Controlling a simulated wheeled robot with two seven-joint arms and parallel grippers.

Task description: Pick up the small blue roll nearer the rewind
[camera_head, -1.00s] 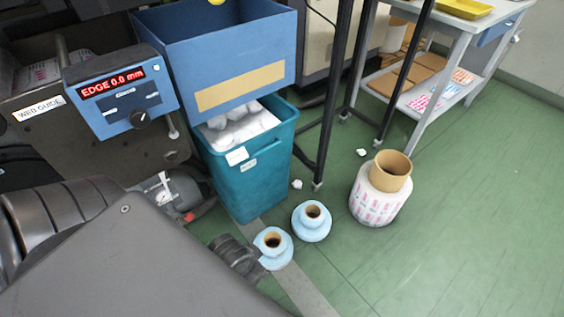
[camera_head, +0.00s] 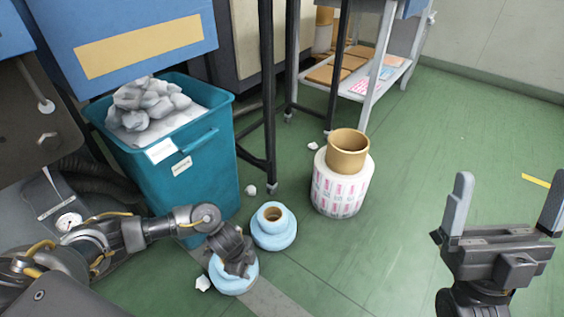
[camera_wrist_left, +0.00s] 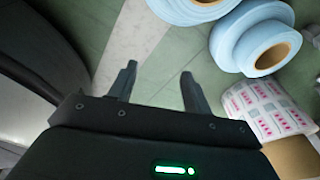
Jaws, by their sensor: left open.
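Two small light blue rolls with brown cores stand on the floor. The front left one (camera_head: 232,281) is partly hidden behind my left gripper (camera_head: 232,254); the other (camera_head: 273,228) stands just behind it to the right. In the left wrist view the rolls show at top right, one cut off by the top edge (camera_wrist_left: 193,8), the other whole (camera_wrist_left: 243,38). My left gripper (camera_wrist_left: 158,82) is open with bare floor showing between its fingers, neither around a roll. My right gripper (camera_head: 505,215) is open and empty, far right of the rolls.
A white and pink printed roll (camera_head: 338,192) with a cardboard core (camera_head: 348,153) stands right of the blue rolls. A teal bin (camera_head: 185,190) of white scraps stands behind left. Black frame legs (camera_head: 268,100) rise behind. Floor is clear in the middle right.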

